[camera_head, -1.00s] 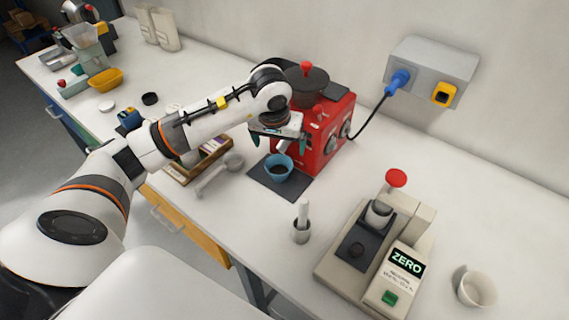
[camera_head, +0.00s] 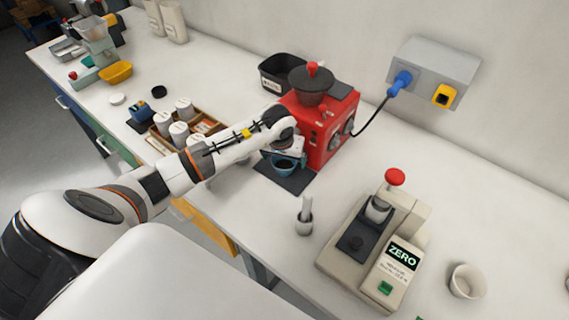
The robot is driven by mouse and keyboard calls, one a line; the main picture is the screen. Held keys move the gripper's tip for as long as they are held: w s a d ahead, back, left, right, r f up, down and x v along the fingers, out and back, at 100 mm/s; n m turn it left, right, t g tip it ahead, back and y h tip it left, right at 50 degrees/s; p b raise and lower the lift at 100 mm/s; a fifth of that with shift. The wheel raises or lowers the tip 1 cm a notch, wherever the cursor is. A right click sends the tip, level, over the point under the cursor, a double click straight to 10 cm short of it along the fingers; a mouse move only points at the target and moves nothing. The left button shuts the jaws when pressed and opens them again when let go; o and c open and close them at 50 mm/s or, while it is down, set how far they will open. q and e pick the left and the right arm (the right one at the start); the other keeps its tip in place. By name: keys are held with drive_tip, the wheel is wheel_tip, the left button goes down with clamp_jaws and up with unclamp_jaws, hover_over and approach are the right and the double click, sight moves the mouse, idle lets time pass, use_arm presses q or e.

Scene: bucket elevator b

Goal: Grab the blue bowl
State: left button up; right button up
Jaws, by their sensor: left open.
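The blue bowl (camera_head: 285,168) sits on a dark mat (camera_head: 293,183) in front of the red machine (camera_head: 321,128), with dark contents inside. My left gripper (camera_head: 284,159) is right at the bowl, pointing down over it, with its fingers around or just above the rim. The gripper body hides part of the bowl's top, and I cannot tell whether the fingers touch it. The left gripper is open. My right gripper is not in view.
A wooden tray with several white canisters (camera_head: 179,131) lies left, near my arm. A black bin (camera_head: 283,73) is behind. A white cup (camera_head: 467,281) stands far right.

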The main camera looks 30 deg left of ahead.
use_arm(q)
drive_tip(key=shift+c, duration=0.4)
drive_tip(key=c, duration=1)
drive_tip(key=shift+r, duration=0.15)
